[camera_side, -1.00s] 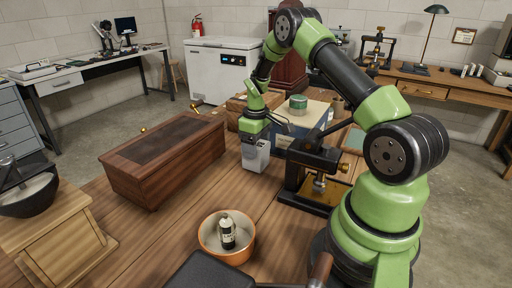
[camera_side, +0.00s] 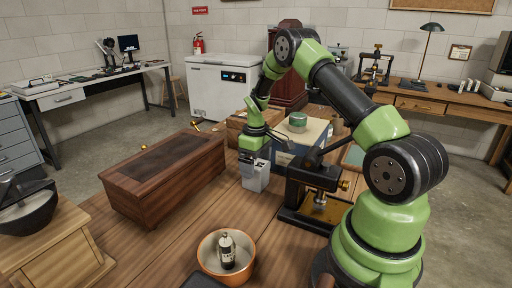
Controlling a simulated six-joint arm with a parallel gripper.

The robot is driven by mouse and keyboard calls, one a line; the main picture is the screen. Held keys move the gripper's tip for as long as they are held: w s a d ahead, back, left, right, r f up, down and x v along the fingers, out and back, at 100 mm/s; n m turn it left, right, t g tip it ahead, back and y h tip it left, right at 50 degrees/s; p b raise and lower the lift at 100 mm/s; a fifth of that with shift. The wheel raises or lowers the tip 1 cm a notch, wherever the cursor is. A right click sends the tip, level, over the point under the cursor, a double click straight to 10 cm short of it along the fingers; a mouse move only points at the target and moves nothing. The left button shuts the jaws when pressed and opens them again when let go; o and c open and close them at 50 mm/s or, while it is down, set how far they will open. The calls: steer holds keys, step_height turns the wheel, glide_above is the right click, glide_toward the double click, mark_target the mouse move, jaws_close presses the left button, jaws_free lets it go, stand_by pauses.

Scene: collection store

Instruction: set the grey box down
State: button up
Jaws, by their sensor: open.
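The small grey box (camera_side: 256,181) is upright at the middle of the wooden table (camera_side: 196,238), right of the long dark wooden chest. Its base appears to be at the tabletop; a small gap cannot be ruled out. My gripper (camera_side: 256,163) is directly above the box, pointing down, with its jaws open around or just at its top. The fingertips are small and partly hidden, so I cannot tell whether they touch the box.
The long wooden chest (camera_side: 165,178) stands to the left. A black press-like device (camera_side: 312,185) stands close on the right. An orange-rimmed bowl (camera_side: 248,265) with a small dark bottle (camera_side: 227,252) is in front. A blue-sided box (camera_side: 300,140) with a green tin (camera_side: 298,121) is behind.

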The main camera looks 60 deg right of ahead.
mark_target(256, 164)
steer(key=s+a+r+t, duration=0.1)
steer(key=a+r, duration=0.3)
steer(key=r, duration=0.6)
steer(key=a+r+t, duration=0.1)
steer(key=a+r, duration=0.2)
steer(key=r, duration=0.6)
steer(key=s+a+r+m+t+y, duration=0.1)
steer(key=s+a+r+m+t, duration=0.1)
steer(key=s+a, duration=0.6)
steer(key=s+a+r+m+t+y, duration=0.1)
steer(key=s+a+r+m+t, duration=0.1)
steer(key=s+a, duration=0.5)
step_height(256, 164, up, 3)
steer(key=shift+s+a+f+t, duration=0.2)
steer(key=shift+s+a+t, duration=0.2)
steer(key=shift+s+t, duration=0.35)
